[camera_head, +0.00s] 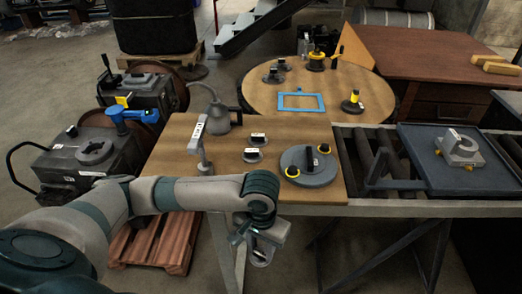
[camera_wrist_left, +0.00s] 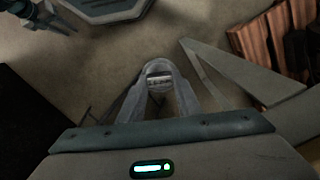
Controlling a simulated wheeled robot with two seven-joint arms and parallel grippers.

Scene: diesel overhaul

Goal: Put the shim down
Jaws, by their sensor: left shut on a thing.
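My left gripper (camera_head: 262,243) is shut on the shim (camera_head: 260,259), a small grey piece with a pale label. It hangs in the air in front of the wooden bench top (camera_head: 210,165), below the level of that top. In the left wrist view, the shim's labelled grip (camera_wrist_left: 159,77) is between the fingertips of the left gripper (camera_wrist_left: 158,90); the rest of it is hidden.
On the bench top stand two small labelled discs (camera_head: 258,139), a large round grey plate (camera_head: 306,165), an oil can (camera_head: 215,115) and a pale upright tool. A round table (camera_head: 345,104) behind carries a blue frame (camera_head: 300,102). Rollers and a dark tray (camera_head: 420,165) are at right.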

